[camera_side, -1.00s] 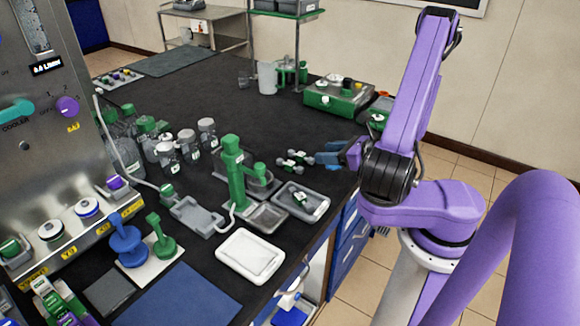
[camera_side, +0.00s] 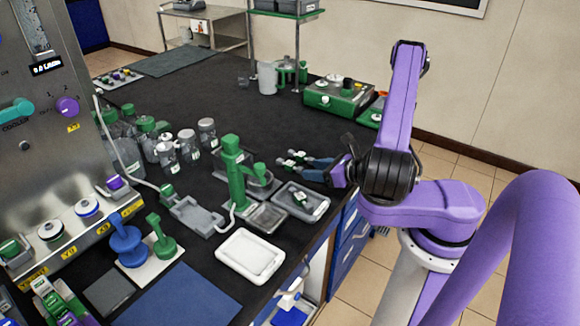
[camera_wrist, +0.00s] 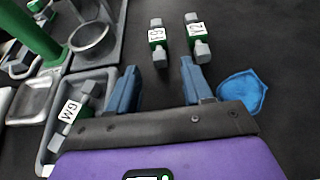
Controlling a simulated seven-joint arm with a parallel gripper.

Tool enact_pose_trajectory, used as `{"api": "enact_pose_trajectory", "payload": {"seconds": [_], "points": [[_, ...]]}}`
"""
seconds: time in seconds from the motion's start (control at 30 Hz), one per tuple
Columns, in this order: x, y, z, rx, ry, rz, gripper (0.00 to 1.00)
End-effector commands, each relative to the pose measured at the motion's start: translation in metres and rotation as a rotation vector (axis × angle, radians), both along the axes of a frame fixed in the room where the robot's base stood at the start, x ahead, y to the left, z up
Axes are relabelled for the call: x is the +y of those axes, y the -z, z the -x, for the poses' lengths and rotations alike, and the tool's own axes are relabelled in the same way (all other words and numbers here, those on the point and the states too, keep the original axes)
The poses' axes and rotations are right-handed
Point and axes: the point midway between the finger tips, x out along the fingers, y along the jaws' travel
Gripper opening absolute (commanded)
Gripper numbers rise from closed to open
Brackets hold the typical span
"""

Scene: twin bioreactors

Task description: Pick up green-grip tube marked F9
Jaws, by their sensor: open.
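In the wrist view the left tube (camera_wrist: 157,42) has a label that appears upside down and seems to read F9. It also shows in the side view (camera_side: 289,164). The right tube (camera_wrist: 197,38) has a label I cannot read surely; it also shows in the side view (camera_side: 298,154). My gripper (camera_wrist: 159,68) is open and empty, its blue fingers pointing at the tubes.
A grey tray (camera_wrist: 47,130) left of my gripper holds another green-grip tube (camera_wrist: 70,115). A green stand (camera_side: 234,170) rises beside the tubes. A blue piece (camera_wrist: 242,92) lies right of the fingers. Bare bench lies beyond the tubes.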

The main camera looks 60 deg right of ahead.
Motion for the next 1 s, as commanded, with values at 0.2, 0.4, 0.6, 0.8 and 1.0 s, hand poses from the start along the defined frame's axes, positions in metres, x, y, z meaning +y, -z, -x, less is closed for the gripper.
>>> {"api": "enact_pose_trajectory", "payload": {"seconds": [0.2,0.4,0.6,0.8,1.0], "points": [[0.002,0.011,-0.028,-0.002,-0.005,0.001,0.50],[0.001,0.014,-0.035,-0.002,-0.001,0.000,0.50],[0.001,0.014,-0.034,-0.002,0.000,0.000,0.30],[0.001,0.013,-0.034,-0.002,0.000,0.000,0.00],[0.001,0.013,-0.034,-0.002,0.000,0.000,0.00]]}}
